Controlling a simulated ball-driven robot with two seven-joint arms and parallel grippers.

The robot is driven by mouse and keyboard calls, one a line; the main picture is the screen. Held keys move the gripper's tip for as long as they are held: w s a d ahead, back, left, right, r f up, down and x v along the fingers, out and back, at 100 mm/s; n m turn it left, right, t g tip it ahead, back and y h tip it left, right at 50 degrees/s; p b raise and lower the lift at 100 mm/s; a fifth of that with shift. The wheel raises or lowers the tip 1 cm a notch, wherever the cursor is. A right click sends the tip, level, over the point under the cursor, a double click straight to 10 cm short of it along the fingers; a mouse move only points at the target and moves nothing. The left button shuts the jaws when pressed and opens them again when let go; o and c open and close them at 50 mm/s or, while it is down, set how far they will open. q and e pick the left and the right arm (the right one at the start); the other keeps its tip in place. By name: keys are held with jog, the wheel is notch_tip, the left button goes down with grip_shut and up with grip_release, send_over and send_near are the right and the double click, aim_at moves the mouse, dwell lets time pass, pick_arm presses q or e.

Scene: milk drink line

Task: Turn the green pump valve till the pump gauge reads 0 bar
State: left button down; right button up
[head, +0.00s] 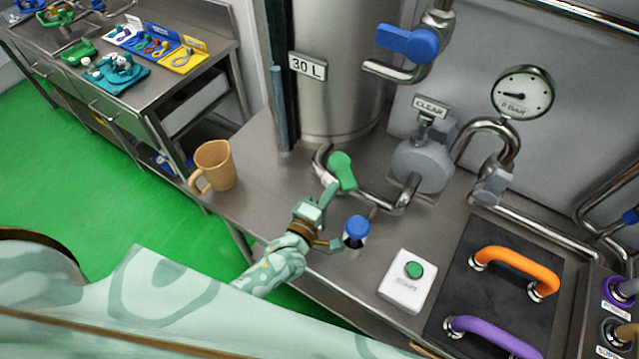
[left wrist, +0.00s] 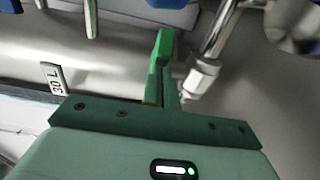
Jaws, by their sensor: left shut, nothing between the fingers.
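The green pump valve (head: 342,171) sits on a steel pipe in front of the tank, its handle slanting down to the right. My left gripper (head: 329,190) is shut and empty, its fingertips right beside the handle's lower left side; I cannot tell whether they touch. In the left wrist view a bright green handle (left wrist: 163,48) stands just beyond the fingers. The pump gauge (head: 522,92) has a white dial with "0 BAR" printed below the centre; its dark needle points left. The grey pump (head: 424,163) is between valve and gauge. My right gripper is not in view.
A blue-capped bottle (head: 355,231) stands close to the right of my left gripper. A tan mug (head: 213,166) is to the left. A white START box (head: 408,281) and a black panel with orange (head: 515,267) and purple (head: 490,338) handles are at right. A blue valve (head: 408,42) is above.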

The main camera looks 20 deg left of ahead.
aim_at(345, 192)
pick_arm(q)
jog(key=shift+w+d, duration=0.2)
jog(key=shift+d, duration=0.55)
jog(key=shift+w+d, duration=0.2)
jog(key=shift+d, duration=0.5)
jog(key=shift+w+d, duration=0.3)
jog(key=shift+d, duration=0.25)
jog(key=shift+s, duration=0.1)
